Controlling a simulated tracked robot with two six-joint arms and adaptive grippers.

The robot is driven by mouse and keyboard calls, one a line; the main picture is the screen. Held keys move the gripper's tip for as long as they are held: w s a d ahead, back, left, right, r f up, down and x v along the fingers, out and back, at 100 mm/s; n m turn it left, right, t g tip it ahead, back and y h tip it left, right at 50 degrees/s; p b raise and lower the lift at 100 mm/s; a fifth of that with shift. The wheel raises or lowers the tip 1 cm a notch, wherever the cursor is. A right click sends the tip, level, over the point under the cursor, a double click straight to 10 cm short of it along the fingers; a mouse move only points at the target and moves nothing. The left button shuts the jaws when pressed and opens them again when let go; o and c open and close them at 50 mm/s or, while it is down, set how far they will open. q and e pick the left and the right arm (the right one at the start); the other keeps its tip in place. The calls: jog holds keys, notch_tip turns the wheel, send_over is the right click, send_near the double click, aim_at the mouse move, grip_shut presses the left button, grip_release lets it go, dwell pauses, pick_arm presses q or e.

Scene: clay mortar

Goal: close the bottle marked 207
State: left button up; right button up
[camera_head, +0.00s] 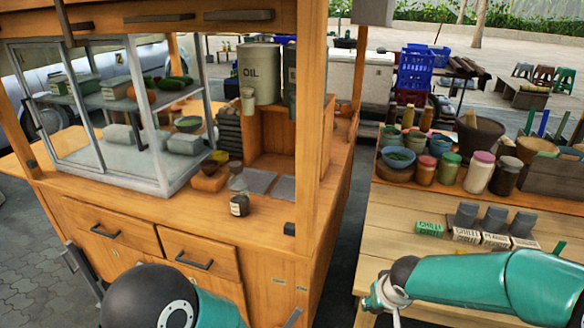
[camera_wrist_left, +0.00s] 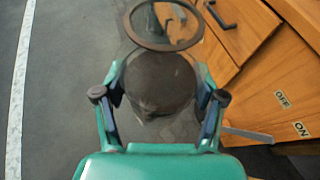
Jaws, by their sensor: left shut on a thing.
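A small dark bottle (camera_head: 239,205) with a pale label stands upright on the wooden cart's counter in the head view. Its label is too small to read, and I cannot tell whether its mouth is open. In the left wrist view my left gripper (camera_wrist_left: 160,88) is shut on a dark brown round thing (camera_wrist_left: 158,82), with one finger on each side. I cannot tell for sure what it is. A brown ring (camera_wrist_left: 163,42) shows just beyond it. The left gripper is not seen in the head view.
The cart's drawers (camera_head: 112,230) and its ON/OFF panel (camera_wrist_left: 290,115) lie right of the left gripper in the wrist view. Bowls, a sauce bottle (camera_head: 478,172) and jars crowd the right table (camera_head: 405,215). A glass case (camera_head: 110,110) stands left of the small bottle.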

dwell(0.5)
pick_arm(q)
jog(key=shift+w+d, duration=0.1)
jog(key=shift+d, duration=0.35)
jog(key=w+d+f+m+t+h, duration=0.1)
jog(key=d+m+t+h, duration=0.3)
jog(key=d+m+h, duration=0.4)
jog(key=d+f, duration=0.1)
jog(key=d, duration=0.5)
jog(key=shift+w+d+t, duration=0.25)
jog(key=shift+w+t, duration=0.15)
